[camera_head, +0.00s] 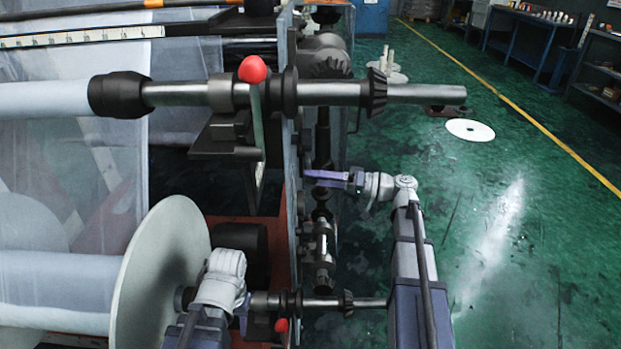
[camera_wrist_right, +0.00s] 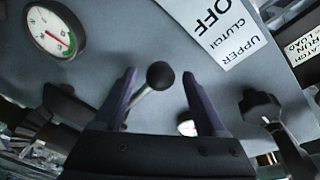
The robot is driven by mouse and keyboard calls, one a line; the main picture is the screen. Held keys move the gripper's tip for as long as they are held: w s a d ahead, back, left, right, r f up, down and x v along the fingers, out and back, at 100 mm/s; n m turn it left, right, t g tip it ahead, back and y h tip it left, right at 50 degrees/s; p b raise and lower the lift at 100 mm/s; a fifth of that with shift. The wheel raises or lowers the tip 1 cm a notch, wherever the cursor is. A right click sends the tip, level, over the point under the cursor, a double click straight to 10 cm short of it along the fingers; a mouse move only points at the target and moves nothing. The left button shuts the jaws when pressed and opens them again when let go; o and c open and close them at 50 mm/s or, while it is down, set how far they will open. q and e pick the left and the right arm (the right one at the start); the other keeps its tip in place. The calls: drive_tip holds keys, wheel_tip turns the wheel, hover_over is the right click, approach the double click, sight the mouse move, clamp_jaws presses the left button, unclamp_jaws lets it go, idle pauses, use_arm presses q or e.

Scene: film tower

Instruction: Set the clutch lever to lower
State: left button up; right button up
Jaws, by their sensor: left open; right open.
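The clutch lever, a thin metal rod with a round black knob (camera_wrist_right: 160,76), shows in the right wrist view in front of a grey panel. My right gripper (camera_head: 312,179) is open, with its fingers on either side of the lever and gaps visible beside the knob. The white plate (camera_wrist_right: 215,28) above it reads "UPPER CLUTCH" and "OFF". In the head view the lever cannot be made out at the panel's edge. My left gripper (camera_head: 243,312) is open beside the lower shaft, partly hidden by its own wrist.
A gauge (camera_wrist_right: 54,31) and a black star-shaped knob (camera_wrist_right: 260,106) flank the lever. In the head view, red-knobbed handles (camera_head: 253,69) stand by the upper and lower shafts. A film roll's pale disc (camera_head: 165,262) is close to my left arm. Green floor (camera_head: 500,230) is open at right.

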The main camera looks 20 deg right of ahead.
drive_tip(key=shift+x, duration=0.95)
clamp_jaws()
idle(0.8)
